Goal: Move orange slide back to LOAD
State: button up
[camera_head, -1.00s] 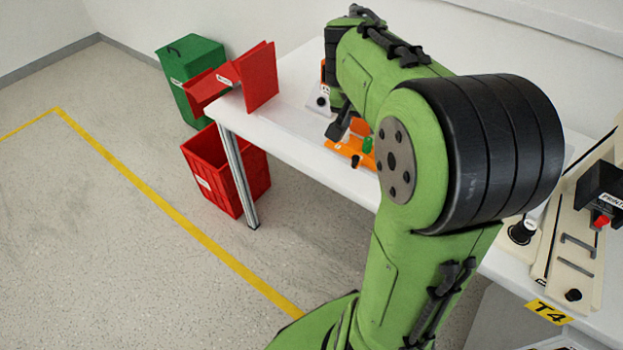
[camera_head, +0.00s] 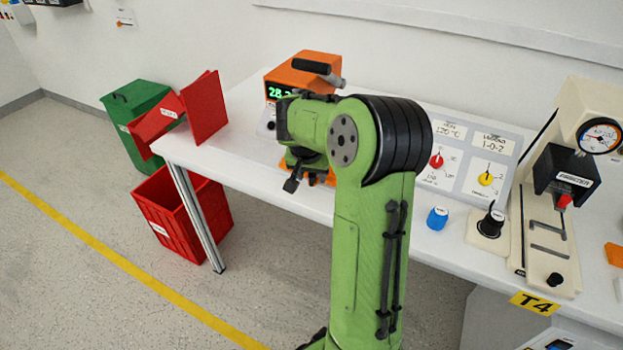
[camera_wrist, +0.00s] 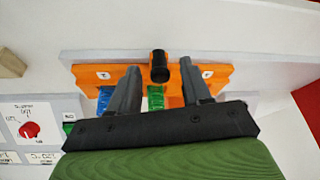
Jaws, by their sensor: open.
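An orange slide plate (camera_wrist: 212,77) with numbered labels shows in the wrist view, with a black knob (camera_wrist: 159,66) at its edge. My gripper (camera_wrist: 159,75) is open, one finger on each side of the knob, with gaps between. Blue and green pieces (camera_wrist: 156,97) show on the plate, partly hidden by my gripper. In the head view, my gripper (camera_head: 304,178) is low over the table's front edge, and only a little orange shows behind it. The LOAD mark cannot be made out.
An orange unit with a green display (camera_head: 280,92) stands behind my arm. A panel with red and yellow dials (camera_head: 462,165) is right of it. A blue knob (camera_head: 437,218) and a cream press (camera_head: 545,235) stand farther right. Red bins (camera_head: 185,215) and a green bin (camera_head: 125,105) are at left.

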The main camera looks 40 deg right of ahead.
jog(key=shift+d+f, duration=0.1)
jog(key=shift+f, duration=0.05)
grip_shut()
dwell(0.4)
